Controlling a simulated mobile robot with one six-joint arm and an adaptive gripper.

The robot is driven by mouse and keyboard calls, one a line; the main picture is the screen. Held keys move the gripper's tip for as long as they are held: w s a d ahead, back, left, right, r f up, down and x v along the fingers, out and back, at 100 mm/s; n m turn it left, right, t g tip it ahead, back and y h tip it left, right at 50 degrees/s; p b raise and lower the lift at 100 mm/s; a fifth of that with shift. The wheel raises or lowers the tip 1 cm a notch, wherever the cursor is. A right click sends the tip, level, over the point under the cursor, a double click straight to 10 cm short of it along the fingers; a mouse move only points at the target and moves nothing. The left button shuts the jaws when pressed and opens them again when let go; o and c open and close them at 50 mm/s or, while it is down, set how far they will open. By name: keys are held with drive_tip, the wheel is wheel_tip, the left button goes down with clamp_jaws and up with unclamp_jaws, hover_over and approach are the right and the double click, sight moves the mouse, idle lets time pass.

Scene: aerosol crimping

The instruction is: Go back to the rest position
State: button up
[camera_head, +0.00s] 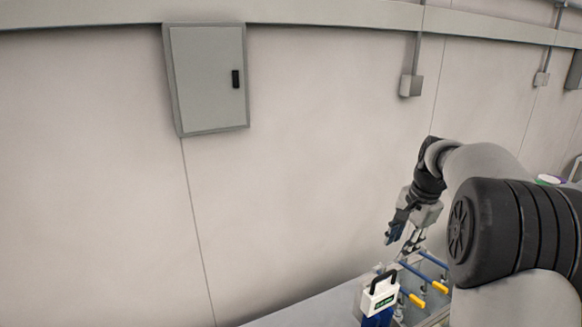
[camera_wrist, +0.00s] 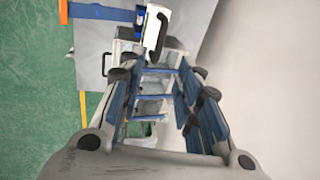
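My gripper (camera_head: 403,234) hangs at the end of my bent arm, above the bench fixture and near the wall. In the wrist view my gripper (camera_wrist: 157,88) has its blue-padded fingers spread apart. I see nothing held between them; the fixture shows below through the gap. A white device with a black handle (camera_head: 381,294) stands upright below and slightly left of the gripper. It also shows in the wrist view (camera_wrist: 152,29), beyond the fingertips and apart from them. My forearm hides part of the bench on the right.
The metal bench (camera_head: 318,306) runs along the wall. Blue bars with yellow ends (camera_head: 414,299) stick out beside the white device. A grey cabinet (camera_head: 208,80) and a small wall box (camera_head: 411,86) are on the wall. Green floor (camera_wrist: 40,110) is clear on the wrist view's left.

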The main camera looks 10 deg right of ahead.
drive_tip(key=s+a+f+n+t+b, duration=0.1)
drive_tip(key=s+a+f+n+b, duration=0.25)
drive_tip(key=s+a+b, duration=0.4)
drive_tip(key=s+a+f+n+b, duration=0.2)
drive_tip(key=s+a+n+b, duration=0.2)
drive_tip(key=s+a+b, duration=0.3)
drive_tip(key=s+a+f+n+b, duration=0.3)
drive_tip(key=s+f+b, duration=0.1)
drive_tip(key=s+f, duration=0.3)
drive_tip(key=s+a+f+n+t+b, duration=0.1)
drive_tip(key=s+a+f+n+b, duration=0.2)
drive_tip(key=s+f, duration=0.4)
drive_tip(key=s+a+b, duration=0.1)
drive_tip(key=s, duration=0.2)
drive_tip(key=shift+s+a+f+n+h, duration=0.2)
drive_tip(key=shift+f+n+h, duration=0.1)
drive_tip(key=shift+f+n, duration=0.1)
